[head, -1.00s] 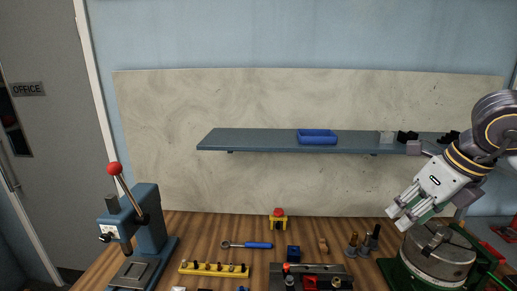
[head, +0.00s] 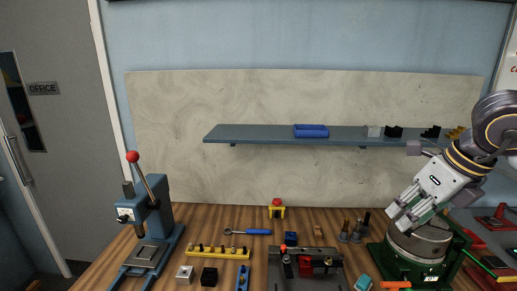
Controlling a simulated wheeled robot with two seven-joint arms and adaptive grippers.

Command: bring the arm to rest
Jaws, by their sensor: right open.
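My right gripper (head: 402,218) is at the right of the head view, its arm coming in from the right edge. Its fingers point down and left, open, with nothing seen between them. In the picture it overlaps the left side of the round metal drum (head: 424,240) in a green stand; whether it touches the drum I cannot tell. My left gripper is not in view.
A blue arbor press (head: 152,207) with a red knob stands at left. A wall shelf (head: 260,135) carries a blue tray (head: 311,131) and small blocks. The wooden bench holds a yellow rack (head: 217,252), a ratchet (head: 247,232) and a dark fixture (head: 305,266).

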